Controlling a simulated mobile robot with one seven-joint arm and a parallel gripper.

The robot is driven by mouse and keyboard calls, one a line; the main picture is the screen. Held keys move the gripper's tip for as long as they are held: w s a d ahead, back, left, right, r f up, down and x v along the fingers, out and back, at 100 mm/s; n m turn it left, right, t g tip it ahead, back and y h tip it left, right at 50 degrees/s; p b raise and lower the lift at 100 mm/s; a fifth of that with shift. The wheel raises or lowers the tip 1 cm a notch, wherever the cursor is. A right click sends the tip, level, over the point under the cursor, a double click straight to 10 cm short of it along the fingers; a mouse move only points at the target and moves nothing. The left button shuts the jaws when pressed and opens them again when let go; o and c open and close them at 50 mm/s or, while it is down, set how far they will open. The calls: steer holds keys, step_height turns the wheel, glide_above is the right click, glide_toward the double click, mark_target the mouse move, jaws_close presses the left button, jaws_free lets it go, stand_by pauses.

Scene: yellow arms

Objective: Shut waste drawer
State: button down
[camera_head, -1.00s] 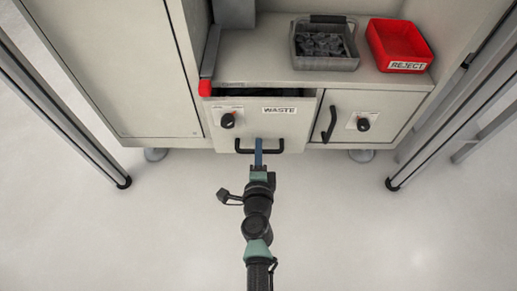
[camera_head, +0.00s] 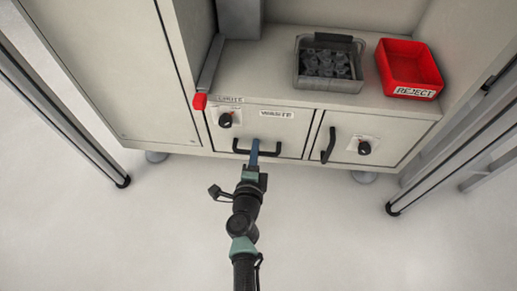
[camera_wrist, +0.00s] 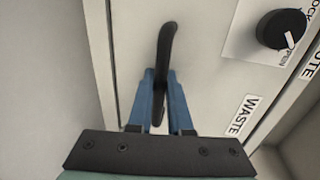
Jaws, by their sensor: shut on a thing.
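The waste drawer (camera_head: 284,138) has a pale front with a WASTE label, a black knob and a black bar handle (camera_head: 240,150). Its front looks flush with the cabinet, with no opening showing above it. My gripper (camera_head: 254,150) is at the handle from the front. In the wrist view, my gripper's blue fingers (camera_wrist: 158,100) are closed on either side of the black handle (camera_wrist: 166,50). The drawer's knob (camera_wrist: 282,29) shows at upper right there.
A cabinet door with a black handle (camera_head: 328,145) and its own knob is at right. On the counter stand a grey bin (camera_head: 330,83) of dark parts and a red REJECT bin (camera_head: 412,65). Metal frame posts (camera_head: 75,130) flank the cabinet. The floor in front is clear.

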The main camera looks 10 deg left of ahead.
steer(key=c, duration=1.1)
jaws_free()
steer(key=shift+w+r, duration=0.1)
steer(key=shift+r, duration=0.05)
steer(key=shift+c, duration=0.2)
steer(key=shift+r, duration=0.1)
steer(key=p+v, duration=0.4)
steer(key=v, duration=0.9)
steer(key=shift+f, duration=0.3)
